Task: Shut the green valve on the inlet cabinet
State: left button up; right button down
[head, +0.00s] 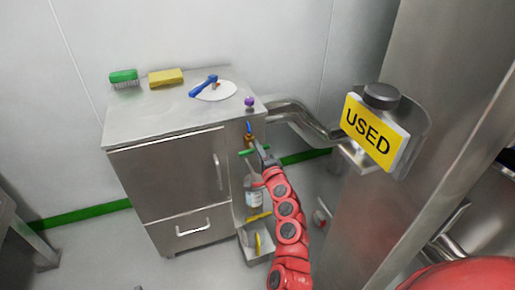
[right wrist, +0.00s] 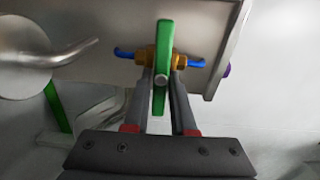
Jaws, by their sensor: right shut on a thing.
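The inlet cabinet (head: 170,165) is a steel box against the wall. On its right side is a brass valve (head: 249,140) with a blue end above it and a green handle (head: 245,153). In the right wrist view the green handle (right wrist: 165,45) lies across the line of the brass body (right wrist: 182,61) and its blue ends. My right gripper (head: 263,158) reaches the valve from below right. Its two fingers (right wrist: 163,80) stand on either side of the green handle, shut on it. The fingers hide part of the valve. My left gripper is not in view.
A green brush (head: 123,76), a yellow sponge (head: 166,77) and a white disc with a blue tool (head: 205,84) lie on the cabinet top. A purple knob (head: 249,101) is at its right edge. A bent steel pipe (head: 305,120) and a yellow USED sign (head: 368,131) stand right.

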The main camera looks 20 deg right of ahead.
jog(key=shift+m, duration=0.3)
dwell(0.4)
jog(key=c, duration=0.8)
grip_release()
jog(key=shift+o, duration=0.2)
jog(key=shift+s, duration=0.1)
jog(key=s, duration=1.7)
jog(key=shift+d+p, duration=0.3)
jog(key=shift+p, duration=0.15)
jog(key=shift+s, duration=0.1)
jog(key=shift+f, duration=0.1)
